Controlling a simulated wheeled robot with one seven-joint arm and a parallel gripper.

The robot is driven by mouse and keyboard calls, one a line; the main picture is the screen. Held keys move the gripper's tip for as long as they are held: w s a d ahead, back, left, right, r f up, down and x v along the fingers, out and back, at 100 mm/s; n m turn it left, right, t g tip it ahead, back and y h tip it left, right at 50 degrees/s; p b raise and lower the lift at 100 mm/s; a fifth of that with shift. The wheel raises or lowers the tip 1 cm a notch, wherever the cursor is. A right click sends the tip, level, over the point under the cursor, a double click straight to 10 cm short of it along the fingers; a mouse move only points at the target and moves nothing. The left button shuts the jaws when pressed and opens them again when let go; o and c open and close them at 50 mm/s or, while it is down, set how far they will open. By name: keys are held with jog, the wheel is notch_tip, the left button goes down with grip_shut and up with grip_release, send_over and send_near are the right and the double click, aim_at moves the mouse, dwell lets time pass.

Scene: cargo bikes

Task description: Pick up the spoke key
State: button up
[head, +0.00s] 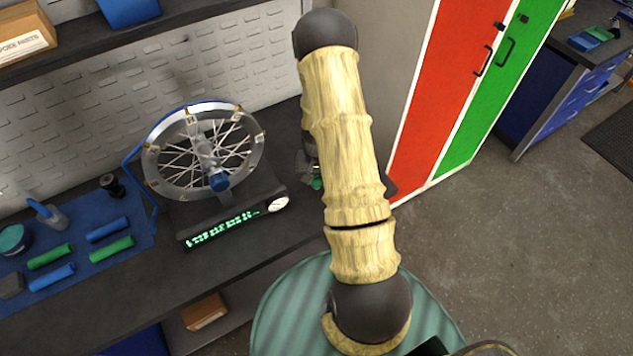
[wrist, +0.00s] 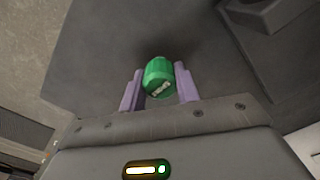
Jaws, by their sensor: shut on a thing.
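In the wrist view, a small green piece (wrist: 158,78) with a pale mark on its end sits between the two purple fingers of my gripper (wrist: 159,88). I take it to be the spoke key. The fingers are shut on it from both sides. In the head view, my arm hides most of my gripper. Only a bit of green, likely the spoke key (head: 317,183), shows at the arm's left edge, near the right end of the workbench. I cannot tell from these views whether it touches the bench.
A wheel (head: 203,150) stands in a truing stand with a green display (head: 222,230) on the dark workbench (head: 290,240). A blue mat (head: 80,225) with green and blue grips lies at the left. Red (head: 445,85) and green (head: 490,90) lockers stand right of my arm.

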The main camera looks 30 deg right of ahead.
notch_tip(320, 180, up, 8)
jog(key=shift+r+b, duration=0.1)
jog(key=shift+b, duration=0.85)
